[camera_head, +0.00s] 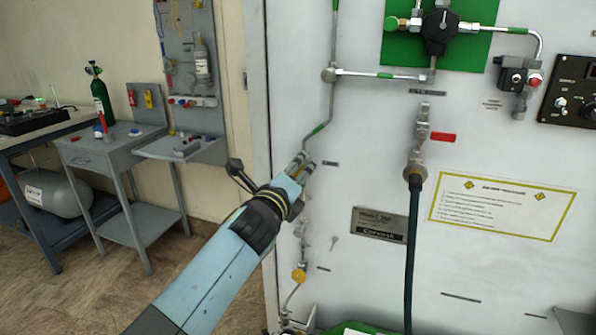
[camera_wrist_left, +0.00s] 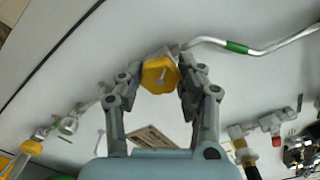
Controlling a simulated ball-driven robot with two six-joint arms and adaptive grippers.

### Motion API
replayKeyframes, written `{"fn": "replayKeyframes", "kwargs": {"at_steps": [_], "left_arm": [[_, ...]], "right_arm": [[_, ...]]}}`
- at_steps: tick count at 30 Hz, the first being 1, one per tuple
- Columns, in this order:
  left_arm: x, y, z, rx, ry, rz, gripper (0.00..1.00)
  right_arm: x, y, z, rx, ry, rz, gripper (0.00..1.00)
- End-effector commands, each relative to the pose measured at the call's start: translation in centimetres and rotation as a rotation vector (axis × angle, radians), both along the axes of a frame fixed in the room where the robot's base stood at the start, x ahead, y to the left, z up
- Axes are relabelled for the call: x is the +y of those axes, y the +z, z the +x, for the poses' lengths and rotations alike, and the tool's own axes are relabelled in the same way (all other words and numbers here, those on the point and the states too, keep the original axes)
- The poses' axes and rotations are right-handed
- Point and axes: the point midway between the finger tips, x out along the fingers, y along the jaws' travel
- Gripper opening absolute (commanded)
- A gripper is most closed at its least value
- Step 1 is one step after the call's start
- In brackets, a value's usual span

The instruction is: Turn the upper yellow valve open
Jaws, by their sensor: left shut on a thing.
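The upper yellow valve is a yellow knob (camera_wrist_left: 160,75) in the left wrist view, set on a thin metal pipe. My left gripper (camera_wrist_left: 158,82) has its two fingers on either side of the knob, shut on it. In the head view my left gripper (camera_head: 299,166) reaches the panel's left part, and its fingers mostly hide the knob. A lower yellow valve (camera_head: 299,275) sits further down the same pipe line; a yellow knob also shows at the lower left of the left wrist view (camera_wrist_left: 31,147). My right gripper is in neither view.
The white panel (camera_head: 360,130) carries pipes with green bands, a dark hose (camera_head: 410,250), a red-handled valve (camera_head: 442,137) and a black regulator (camera_head: 440,33). A grey cart (camera_head: 110,150) with a green cylinder (camera_head: 101,98) stands left, beyond open floor.

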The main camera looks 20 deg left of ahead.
Motion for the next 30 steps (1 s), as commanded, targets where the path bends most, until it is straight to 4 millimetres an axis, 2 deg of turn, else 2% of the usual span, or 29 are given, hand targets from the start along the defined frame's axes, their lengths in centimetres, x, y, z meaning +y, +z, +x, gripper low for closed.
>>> {"fn": "replayKeyframes", "kwargs": {"at_steps": [30], "left_arm": [[0.01,-0.03,-0.03,0.035,0.002,-0.964,0.05]], "right_arm": [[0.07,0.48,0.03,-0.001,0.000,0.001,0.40]]}}
